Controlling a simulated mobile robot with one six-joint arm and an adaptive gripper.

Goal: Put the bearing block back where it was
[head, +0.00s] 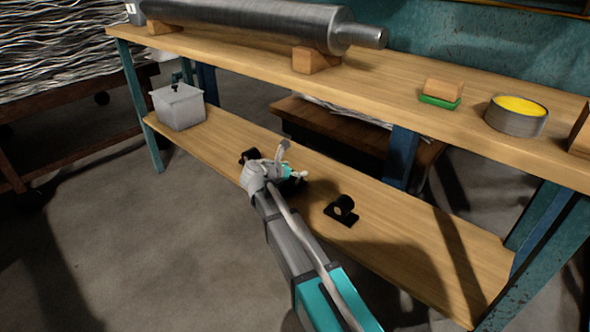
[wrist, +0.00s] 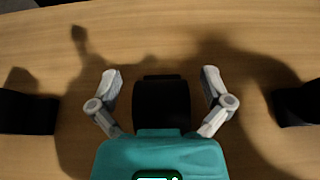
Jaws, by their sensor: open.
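Three black bearing blocks sit in a row on the wooden lower shelf (head: 400,255). The right one (head: 342,210) shows plainly in the head view, with a ring-shaped top on a flat foot. The left one (head: 248,156) is partly hidden by my wrist. The middle block (wrist: 161,103) lies between the spread fingers of my gripper (wrist: 161,74) in the wrist view, with a gap on each side. My gripper (head: 291,165) is open over the shelf and largely hides that block in the head view. The other two show at the wrist view's left edge (wrist: 28,112) and right edge (wrist: 297,103).
A grey lidded bin (head: 179,107) stands at the shelf's left end. The upper bench top (head: 400,90) overhangs behind, carrying a metal roller (head: 250,20) on wooden chocks, a green-based wooden block (head: 441,93) and a yellow-filled tin (head: 516,115). The shelf's right part is clear.

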